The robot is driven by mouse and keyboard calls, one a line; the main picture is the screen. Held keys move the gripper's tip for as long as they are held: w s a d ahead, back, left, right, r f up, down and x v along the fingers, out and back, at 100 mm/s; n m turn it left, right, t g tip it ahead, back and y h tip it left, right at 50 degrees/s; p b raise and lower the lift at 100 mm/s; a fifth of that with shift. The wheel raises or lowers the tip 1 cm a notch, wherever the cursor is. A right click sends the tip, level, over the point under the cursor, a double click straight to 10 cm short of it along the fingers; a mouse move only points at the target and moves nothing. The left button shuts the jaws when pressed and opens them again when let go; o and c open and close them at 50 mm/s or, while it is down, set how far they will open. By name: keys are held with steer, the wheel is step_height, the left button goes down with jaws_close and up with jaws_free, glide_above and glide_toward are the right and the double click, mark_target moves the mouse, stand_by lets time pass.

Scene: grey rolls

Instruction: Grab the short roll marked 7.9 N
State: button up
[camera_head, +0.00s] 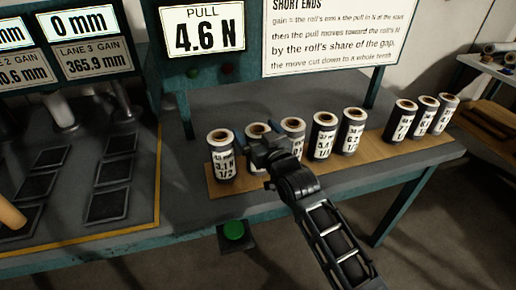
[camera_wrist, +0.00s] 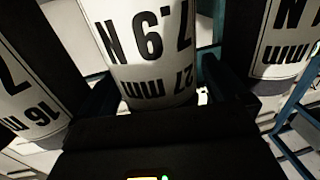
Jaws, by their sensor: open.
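The short roll marked 7.9 N (camera_wrist: 150,50) fills the middle of the wrist view, its white label upside down and also reading 27 mm. In the head view it appears to be the second roll from the left (camera_head: 257,130), its label mostly hidden by my gripper (camera_head: 260,141). My gripper is open, its dark fingers on either side of this roll in the wrist view. Whether a finger touches it I cannot tell.
Neighbouring rolls stand close on both sides, one at the left (camera_head: 221,155) and one at the right (camera_head: 292,136), with several more along the wooden board (camera_head: 376,160). Dark pads (camera_head: 108,172) lie at the left.

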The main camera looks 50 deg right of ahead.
steer(key=shift+w+d, duration=0.25)
steer(key=shift+w, duration=0.3)
steer(key=shift+c, duration=0.5)
steer(key=c, duration=1.3)
